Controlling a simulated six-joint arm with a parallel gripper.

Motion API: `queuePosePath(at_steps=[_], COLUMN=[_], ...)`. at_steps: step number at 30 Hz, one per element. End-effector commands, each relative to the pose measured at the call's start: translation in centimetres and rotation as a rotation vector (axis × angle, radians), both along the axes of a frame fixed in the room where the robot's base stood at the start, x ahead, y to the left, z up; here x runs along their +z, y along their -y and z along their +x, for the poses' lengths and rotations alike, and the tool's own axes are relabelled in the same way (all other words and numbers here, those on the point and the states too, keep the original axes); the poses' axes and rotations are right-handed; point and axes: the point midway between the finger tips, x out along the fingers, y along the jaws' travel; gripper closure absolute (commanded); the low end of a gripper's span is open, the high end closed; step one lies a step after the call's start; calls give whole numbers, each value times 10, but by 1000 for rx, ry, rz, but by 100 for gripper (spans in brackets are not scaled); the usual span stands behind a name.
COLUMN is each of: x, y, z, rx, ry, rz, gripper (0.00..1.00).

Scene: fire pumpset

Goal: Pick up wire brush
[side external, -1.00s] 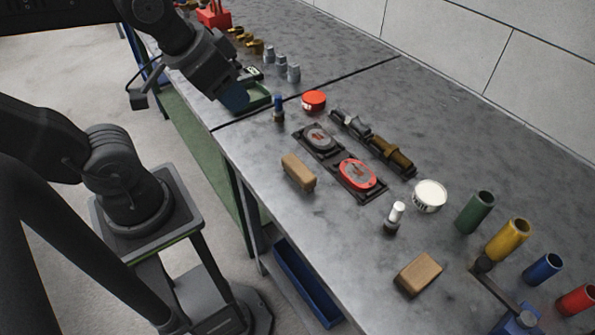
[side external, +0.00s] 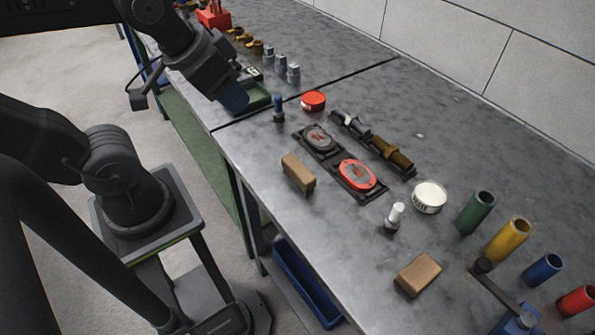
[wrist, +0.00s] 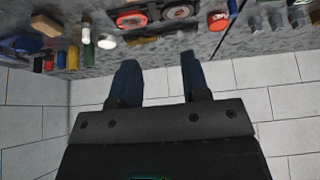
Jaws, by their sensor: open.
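Two dark elongated items lie in line on the bench in the side external view, one with a silvery middle (side external: 351,124) and one brownish (side external: 392,153). I cannot tell for sure which is the wire brush. The brownish item also shows in the wrist view (wrist: 142,40), beyond my fingertips.
Oval pads (side external: 357,174), a wooden block (side external: 298,172), a white tin (side external: 430,196) and coloured cylinders (side external: 475,212) lie further right. A wall runs behind the bench.

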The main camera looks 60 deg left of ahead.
Motion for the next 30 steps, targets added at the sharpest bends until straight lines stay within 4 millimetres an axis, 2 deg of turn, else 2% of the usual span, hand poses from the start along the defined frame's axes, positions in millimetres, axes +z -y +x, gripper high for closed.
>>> queuePosePath(at_steps=[4,11,20,23,30], x=[0,0,-1,-5,-37], y=[0,0,1,3,16], z=[0,0,5,18,71], rx=[0,0,-53,-194,-803], ry=[0,0,-21,-74,-259], rz=[0,0,25,88,281], gripper=[56,36,36,36,36])
